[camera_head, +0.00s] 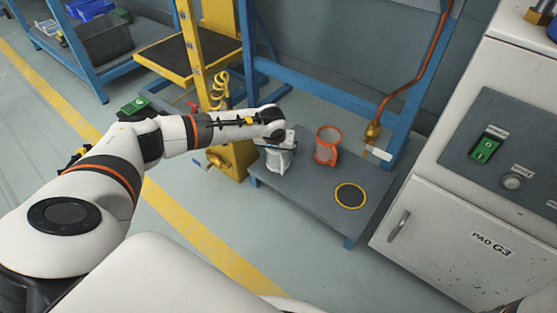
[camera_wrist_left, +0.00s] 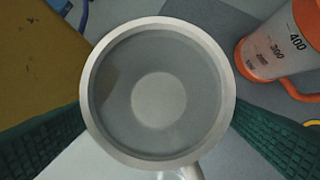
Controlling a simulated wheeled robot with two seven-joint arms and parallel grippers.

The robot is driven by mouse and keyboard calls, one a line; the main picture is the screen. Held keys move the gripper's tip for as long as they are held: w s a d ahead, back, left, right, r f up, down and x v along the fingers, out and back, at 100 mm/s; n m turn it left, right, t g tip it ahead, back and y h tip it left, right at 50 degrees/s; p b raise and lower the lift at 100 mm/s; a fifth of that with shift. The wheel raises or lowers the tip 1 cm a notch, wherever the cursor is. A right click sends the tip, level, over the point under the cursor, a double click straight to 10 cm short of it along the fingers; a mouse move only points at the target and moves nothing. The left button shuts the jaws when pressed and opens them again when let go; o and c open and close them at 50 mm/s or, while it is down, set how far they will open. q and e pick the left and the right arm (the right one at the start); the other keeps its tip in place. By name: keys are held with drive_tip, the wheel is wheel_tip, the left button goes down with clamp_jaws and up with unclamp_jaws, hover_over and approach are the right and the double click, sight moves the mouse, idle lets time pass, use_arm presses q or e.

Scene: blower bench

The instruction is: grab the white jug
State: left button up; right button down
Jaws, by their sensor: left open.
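The white jug (camera_head: 279,161) stands upright on the low grey bench in the head view, under my left gripper. In the left wrist view I look down into the open round mouth of the white jug (camera_wrist_left: 160,22); a handle or spout shows at its lower right edge. The green-padded fingers of my left gripper (camera_wrist_left: 160,122) are open, one on each side of the jug. I cannot tell whether the pads touch it. In the head view my left gripper (camera_head: 276,146) hides the jug's top. My right gripper is not in view.
An orange-rimmed measuring jug (camera_head: 326,147) stands close to the right; it also shows in the left wrist view (camera_wrist_left: 265,52). A yellow-edged dark disc (camera_head: 350,196) lies on the grey bench (camera_head: 305,194). A blue frame, copper pipe (camera_head: 413,68) and white cabinet (camera_head: 440,218) surround it.

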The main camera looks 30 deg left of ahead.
use_arm(q)
drive_tip(key=b+x, duration=0.3)
drive_tip(key=x, duration=0.1)
drive_tip(key=shift+f, duration=0.25)
drive_tip(key=shift+r, duration=0.15)
drive_tip(key=shift+c, duration=0.4)
drive_tip(key=c, duration=1)
